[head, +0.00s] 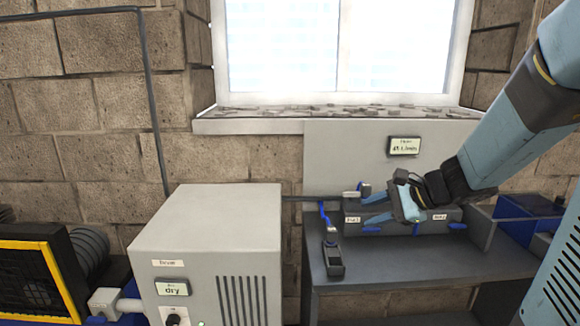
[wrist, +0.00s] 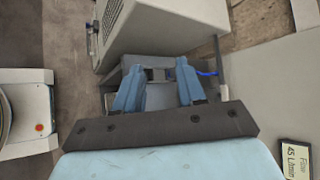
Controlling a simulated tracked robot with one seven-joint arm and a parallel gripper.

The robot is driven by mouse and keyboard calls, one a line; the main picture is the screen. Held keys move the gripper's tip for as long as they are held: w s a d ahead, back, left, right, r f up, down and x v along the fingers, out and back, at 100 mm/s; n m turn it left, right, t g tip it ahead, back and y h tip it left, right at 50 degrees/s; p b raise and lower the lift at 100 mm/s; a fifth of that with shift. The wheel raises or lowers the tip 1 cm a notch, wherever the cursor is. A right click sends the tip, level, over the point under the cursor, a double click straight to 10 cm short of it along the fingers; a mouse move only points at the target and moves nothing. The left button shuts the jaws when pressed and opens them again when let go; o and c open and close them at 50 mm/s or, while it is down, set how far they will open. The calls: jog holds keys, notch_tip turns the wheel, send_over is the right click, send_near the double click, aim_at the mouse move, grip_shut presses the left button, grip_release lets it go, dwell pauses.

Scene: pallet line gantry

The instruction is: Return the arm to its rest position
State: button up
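My gripper (head: 368,208) is at the end of my blue arm, which reaches in from the right in the head view. Its fingers point left, in front of a long grey box (head: 350,216) with small labels on the bench. In the wrist view the two blue fingers of my gripper (wrist: 158,68) stand apart with nothing held between them. The dark bench (head: 400,262) shows below the gripper in the head view. I cannot tell the exact gap between the fingers and the grey box.
A large grey dryer cabinet (head: 215,245) stands left of the bench. A small dark device (head: 333,258) with a blue hose (head: 323,215) is at the bench's left. A flow display (head: 404,146) hangs on the panel behind. A blue bin (head: 525,215) sits at right.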

jog(key=s+d+r+n+h, duration=0.2)
jog(key=s+r+n+h, duration=0.1)
jog(key=s+n, duration=0.4)
jog(key=s+d+r+n+h, duration=0.2)
jog(key=s+r+n+h, duration=0.2)
jog(key=s, duration=0.5)
jog(key=n+h, duration=0.2)
jog(key=n, duration=0.1)
jog(key=shift+s+r, duration=0.15)
jog(key=shift+s, duration=0.25)
dwell(1.3)
